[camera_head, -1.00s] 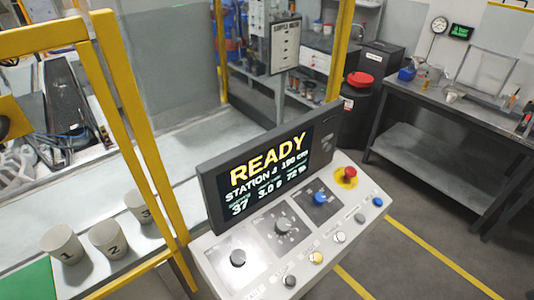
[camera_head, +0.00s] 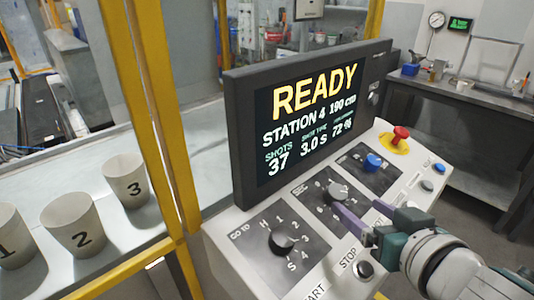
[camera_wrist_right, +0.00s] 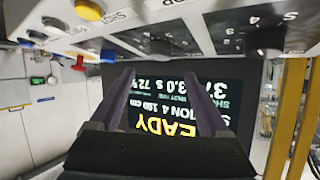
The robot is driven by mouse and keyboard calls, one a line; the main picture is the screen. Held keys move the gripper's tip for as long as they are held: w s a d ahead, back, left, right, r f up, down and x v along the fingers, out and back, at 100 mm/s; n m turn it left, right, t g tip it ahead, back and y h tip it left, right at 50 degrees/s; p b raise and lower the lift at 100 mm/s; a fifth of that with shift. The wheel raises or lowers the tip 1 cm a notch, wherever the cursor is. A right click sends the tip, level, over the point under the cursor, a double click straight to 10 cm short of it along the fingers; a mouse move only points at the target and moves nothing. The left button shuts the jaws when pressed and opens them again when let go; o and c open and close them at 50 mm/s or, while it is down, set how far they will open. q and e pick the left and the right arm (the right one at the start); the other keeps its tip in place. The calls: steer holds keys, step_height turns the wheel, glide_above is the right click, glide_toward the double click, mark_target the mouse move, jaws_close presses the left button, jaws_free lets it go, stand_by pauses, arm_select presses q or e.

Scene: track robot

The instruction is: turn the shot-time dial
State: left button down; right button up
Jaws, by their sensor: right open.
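The middle dial, a dark knob (camera_head: 338,190) on a dark plate with numbers, seems to be the shot-time dial. It sits on the sloped console below the screen, and also shows in the wrist view (camera_wrist_right: 160,46). My right gripper (camera_head: 357,205) is open, its purple fingers just in front of the dial and apparently empty. In the wrist view its two fingers (camera_wrist_right: 163,88) point toward the console and screen, with a gap between them. The screen (camera_head: 310,115) reads READY, 37 shots and 3.0 s. My left gripper is out of view.
The GO TO dial (camera_head: 282,241) is left of the middle dial, a blue knob (camera_head: 372,162) and red stop button (camera_head: 400,134) right. A black push button (camera_head: 363,269) lies near my wrist. Numbered cups (camera_head: 72,225) and a yellow post (camera_head: 150,120) stand left.

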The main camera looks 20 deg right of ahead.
mark_target(338, 191)
steer(key=b+x, duration=0.2)
steer(key=x, duration=0.6)
jaws_close()
stand_by(0.5)
